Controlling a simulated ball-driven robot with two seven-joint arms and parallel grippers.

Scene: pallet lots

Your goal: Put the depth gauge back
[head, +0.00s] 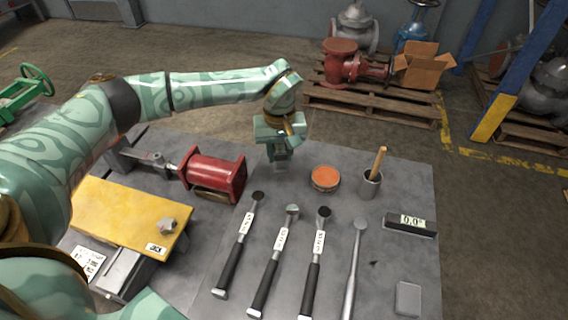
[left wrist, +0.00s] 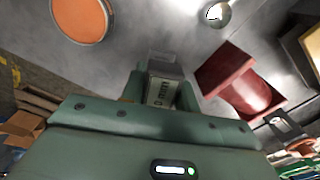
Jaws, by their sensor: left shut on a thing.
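My left gripper (head: 281,158) is over the far part of the grey table, left of the orange-topped round tin. It is shut on a small grey metal piece with dark marks on its face, which may be the depth gauge (left wrist: 160,90). In the left wrist view, the piece sits between the fingers of my left gripper (left wrist: 161,92). In the head view the gripper hides most of it. I cannot tell whether its lower end touches the table. My right gripper is not in view.
The round tin (head: 325,178), a cup with a wooden handle (head: 369,186) and a digital level (head: 410,224) stand to the right. A red vise-like tool (head: 214,173) is at left. Several hammer-like tools (head: 316,250) lie in front. A yellow plate (head: 125,215) is at near left.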

